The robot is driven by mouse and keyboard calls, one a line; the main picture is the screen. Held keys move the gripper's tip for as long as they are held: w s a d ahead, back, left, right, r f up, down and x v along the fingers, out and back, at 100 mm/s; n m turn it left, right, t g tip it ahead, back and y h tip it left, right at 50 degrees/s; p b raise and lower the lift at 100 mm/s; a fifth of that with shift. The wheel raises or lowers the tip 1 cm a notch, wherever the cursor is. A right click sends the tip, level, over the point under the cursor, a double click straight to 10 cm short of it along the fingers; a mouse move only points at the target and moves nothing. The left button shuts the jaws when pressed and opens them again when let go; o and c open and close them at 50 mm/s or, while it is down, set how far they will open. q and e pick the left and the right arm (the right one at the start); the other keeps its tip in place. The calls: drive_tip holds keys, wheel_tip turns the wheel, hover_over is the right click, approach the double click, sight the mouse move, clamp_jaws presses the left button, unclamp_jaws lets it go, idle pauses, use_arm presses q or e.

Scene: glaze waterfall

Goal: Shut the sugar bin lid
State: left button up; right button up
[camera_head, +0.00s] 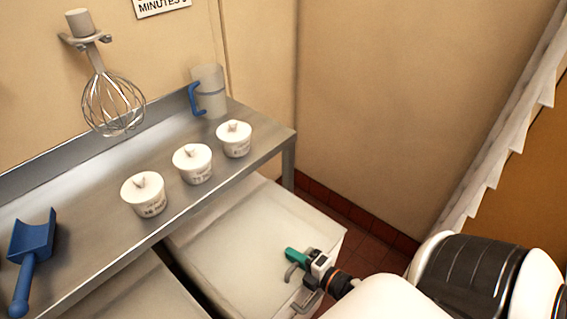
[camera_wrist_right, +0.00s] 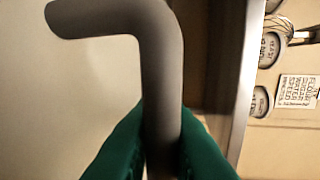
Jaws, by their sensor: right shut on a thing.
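A pale bin with a broad flat lid (camera_head: 250,240) stands partly under the steel table; no label on it is visible, so I cannot read whether it is the sugar bin. My right gripper (camera_head: 297,258), with green fingertips, is at the lid's front right part. In the right wrist view its green fingers (camera_wrist_right: 162,135) are shut on a bent grey bar handle (camera_wrist_right: 125,18), one finger on each side. The pale surface beside it fills the left of that view. How far the lid is raised is hard to tell. My left gripper is not in view.
The steel table (camera_head: 105,240) overhangs the bin's back. On it stand three white lidded tubs (camera_head: 193,163), a jug with a blue handle (camera_head: 209,90) and a blue scoop (camera_head: 32,250). A second pale bin (camera_head: 135,295) is at left. A whisk (camera_head: 112,105) hangs on the wall.

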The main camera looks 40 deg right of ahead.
drive_tip(key=shift+s+f, duration=0.1)
drive_tip(key=shift+s, duration=0.15)
drive_tip(key=o, duration=0.7)
drive_tip(key=shift+c, duration=0.2)
drive_tip(key=b+v, duration=0.1)
drive_tip(key=v, duration=1.1)
drive_tip(key=shift+s+d, duration=0.1)
